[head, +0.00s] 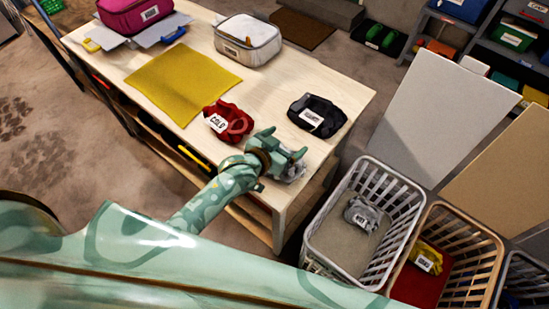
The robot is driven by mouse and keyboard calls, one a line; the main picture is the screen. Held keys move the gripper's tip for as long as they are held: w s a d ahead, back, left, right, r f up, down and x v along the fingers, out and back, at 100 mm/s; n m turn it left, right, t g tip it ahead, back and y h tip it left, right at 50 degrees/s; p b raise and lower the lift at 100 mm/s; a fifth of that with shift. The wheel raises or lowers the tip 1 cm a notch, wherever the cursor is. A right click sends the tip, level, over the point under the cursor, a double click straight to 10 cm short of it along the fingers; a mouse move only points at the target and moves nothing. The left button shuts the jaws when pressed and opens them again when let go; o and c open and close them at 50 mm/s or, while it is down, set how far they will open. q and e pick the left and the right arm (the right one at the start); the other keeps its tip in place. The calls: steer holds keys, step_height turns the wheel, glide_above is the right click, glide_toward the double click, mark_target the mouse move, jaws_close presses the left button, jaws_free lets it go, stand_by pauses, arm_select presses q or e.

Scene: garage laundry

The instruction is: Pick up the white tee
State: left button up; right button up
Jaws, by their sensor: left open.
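My left gripper (285,147) is open over the front right part of the wooden workbench. A pale whitish bundle (294,174), which looks like the white tee, lies on the bench right at the gripper. The gripper hides most of it, and I cannot tell whether the fingers touch it. No label on it is readable. My right gripper is out of view.
A red labelled bundle (229,121) and a black one (317,115) lie on the bench (268,90) near a yellow mat (182,80). A whitish basket (318,259) holding a grey bundle (362,214) and a tan basket (462,226) stand right of the bench.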

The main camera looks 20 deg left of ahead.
arm_select(q)
steer(key=shift+s+r, duration=0.1)
steer(key=shift+c, duration=0.6)
steer(key=c, duration=1)
steer(key=shift+r, duration=0.1)
